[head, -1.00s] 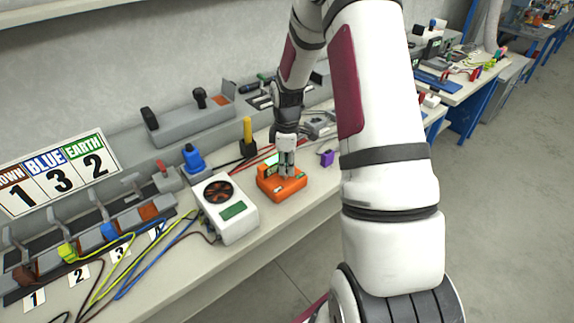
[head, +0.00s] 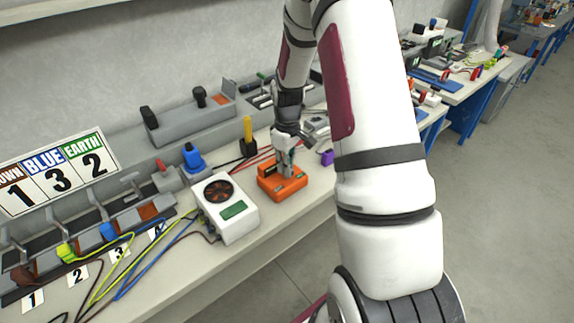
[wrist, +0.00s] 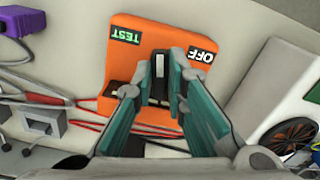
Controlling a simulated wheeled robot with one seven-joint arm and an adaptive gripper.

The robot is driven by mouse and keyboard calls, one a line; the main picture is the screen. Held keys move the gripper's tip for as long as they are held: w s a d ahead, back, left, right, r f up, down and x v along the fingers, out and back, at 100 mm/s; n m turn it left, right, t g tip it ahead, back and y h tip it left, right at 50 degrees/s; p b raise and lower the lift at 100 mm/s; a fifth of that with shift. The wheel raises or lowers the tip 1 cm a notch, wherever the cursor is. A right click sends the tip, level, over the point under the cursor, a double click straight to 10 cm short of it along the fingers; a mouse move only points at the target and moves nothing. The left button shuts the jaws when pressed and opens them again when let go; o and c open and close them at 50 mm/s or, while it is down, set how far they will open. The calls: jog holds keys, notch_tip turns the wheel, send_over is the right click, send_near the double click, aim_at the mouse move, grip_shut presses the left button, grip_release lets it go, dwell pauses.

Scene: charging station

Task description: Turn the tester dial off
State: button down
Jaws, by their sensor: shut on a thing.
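The orange tester (head: 268,186) sits on the bench, right of a white fan box. In the wrist view the tester (wrist: 125,65) shows a green TEST label (wrist: 125,36) at its upper left and a white OFF label (wrist: 202,54) at its right. My gripper (head: 285,172) points down onto the tester. In the wrist view its fingers (wrist: 163,72) are shut on the dark dial (wrist: 159,66). A pale line on the dial runs roughly up and down the picture, between the two labels. The fingers partly hide the dial, so its exact setting is hard to read.
The white fan box (head: 240,226) stands close left of the tester. A purple block (head: 327,158) lies to its right. Red leads (wrist: 75,112) run beside the tester. A yellow-handled part (head: 248,135) stands behind. The bench's front edge is near.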

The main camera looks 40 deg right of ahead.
jog(key=m+b, duration=0.1)
jog(key=m, duration=0.5)
jog(key=shift+a, duration=0.15)
jog(key=m+b, duration=0.1)
jog(key=m, duration=0.4)
jog(key=shift+w+a+m, duration=0.1)
jog(key=shift+m, duration=0.3)
jog(key=c, duration=1.6)
grip_release()
jog(key=shift+r, duration=0.15)
notch_tip(320, 180, up, 12)
